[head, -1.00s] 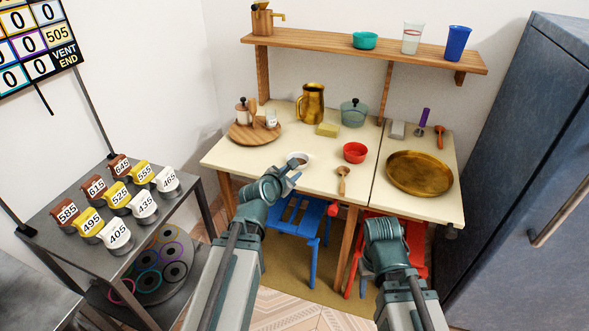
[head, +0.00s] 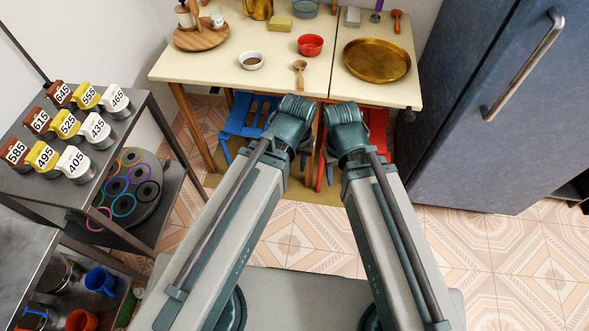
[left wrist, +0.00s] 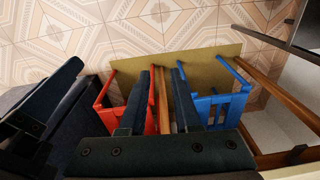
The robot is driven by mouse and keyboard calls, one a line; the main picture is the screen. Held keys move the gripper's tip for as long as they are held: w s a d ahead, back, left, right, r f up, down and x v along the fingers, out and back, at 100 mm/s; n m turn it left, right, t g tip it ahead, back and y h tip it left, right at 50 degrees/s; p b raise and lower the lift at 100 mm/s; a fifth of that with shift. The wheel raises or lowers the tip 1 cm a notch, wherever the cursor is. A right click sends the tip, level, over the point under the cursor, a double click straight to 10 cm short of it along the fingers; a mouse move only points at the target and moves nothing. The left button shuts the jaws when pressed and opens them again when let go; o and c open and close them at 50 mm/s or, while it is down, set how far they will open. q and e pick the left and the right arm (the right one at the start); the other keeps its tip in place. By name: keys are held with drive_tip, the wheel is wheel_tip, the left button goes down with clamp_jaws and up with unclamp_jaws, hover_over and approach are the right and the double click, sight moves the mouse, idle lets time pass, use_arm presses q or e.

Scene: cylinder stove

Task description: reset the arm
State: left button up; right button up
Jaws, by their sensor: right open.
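My left arm's wrist (head: 292,112) and my right arm's wrist (head: 346,120) are side by side in front of the table's near edge in the head view. Their fingers are mostly hidden below the wrists there. In the left wrist view my left gripper (left wrist: 163,85) has its two dark fingers apart with nothing between them. My right gripper (left wrist: 55,100) shows in part at the left of that view, dark and open, with nothing seen in it.
The cream table (head: 215,62) holds a white bowl (head: 251,61) with brown contents, a red bowl (head: 311,45), a wooden spoon (head: 300,73) and a brass tray (head: 376,60). Blue stool (head: 240,120) and red stool (head: 377,125) stand below. A blue fridge (head: 490,100) is right, a weight rack (head: 130,115) left.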

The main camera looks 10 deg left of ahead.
use_arm(q)
drive_tip(key=s+m+g+y, duration=0.1)
drive_tip(key=s+m, duration=0.1)
drive_tip(key=shift+s+m, duration=0.25)
drive_tip(key=shift+m, duration=0.15)
drive_tip(key=shift+r, duration=0.15)
wheel_tip(320, 180, up, 18)
drive_tip(key=p, duration=1.8)
drive_tip(key=shift+r+p, duration=0.2)
drive_tip(key=shift+p, duration=0.1)
